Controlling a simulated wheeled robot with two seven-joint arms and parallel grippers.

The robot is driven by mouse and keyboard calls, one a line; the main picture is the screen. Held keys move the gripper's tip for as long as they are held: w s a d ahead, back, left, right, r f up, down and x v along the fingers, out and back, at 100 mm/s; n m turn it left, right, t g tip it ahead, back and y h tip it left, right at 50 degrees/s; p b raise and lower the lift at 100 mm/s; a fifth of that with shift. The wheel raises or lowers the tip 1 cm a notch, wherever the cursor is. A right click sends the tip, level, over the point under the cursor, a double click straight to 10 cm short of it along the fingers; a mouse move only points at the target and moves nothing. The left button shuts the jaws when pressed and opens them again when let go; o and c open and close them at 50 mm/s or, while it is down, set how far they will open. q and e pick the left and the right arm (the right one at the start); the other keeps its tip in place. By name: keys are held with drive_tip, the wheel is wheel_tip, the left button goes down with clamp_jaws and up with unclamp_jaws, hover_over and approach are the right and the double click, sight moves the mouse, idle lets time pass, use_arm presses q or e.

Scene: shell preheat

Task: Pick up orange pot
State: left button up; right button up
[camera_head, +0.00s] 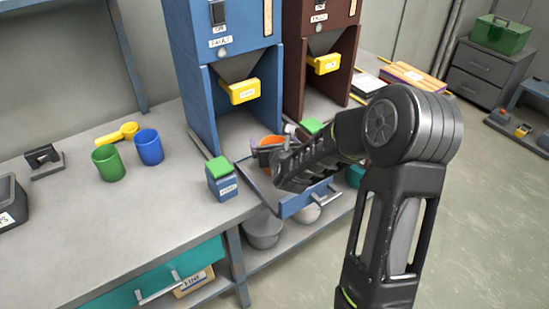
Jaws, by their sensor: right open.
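The orange pot (270,141) stands in front of the blue machine (229,60), near the back of the pulled-out blue drawer (292,206). Only its upper part shows; my right gripper and arm hide the rest. My right gripper (262,156) reaches in from the right, with its fingers at the near side of the pot. It is open. Whether the fingers touch the pot or stand on both sides of it, I cannot tell. My left gripper is not in view.
A blue box with a green lid (221,182) stands close left of the drawer. A green cup (109,163), a blue cup (148,147) and a yellow scoop (119,134) are farther left. A brown machine (321,60) stands behind.

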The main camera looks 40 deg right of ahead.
idle(0.4)
drive_tip(key=c, duration=1.7)
drive_tip(key=shift+o, duration=0.2)
wheel_tip(320, 180, up, 10)
drive_tip(key=shift+p, duration=0.3)
drive_tip(key=shift+s, duration=0.1)
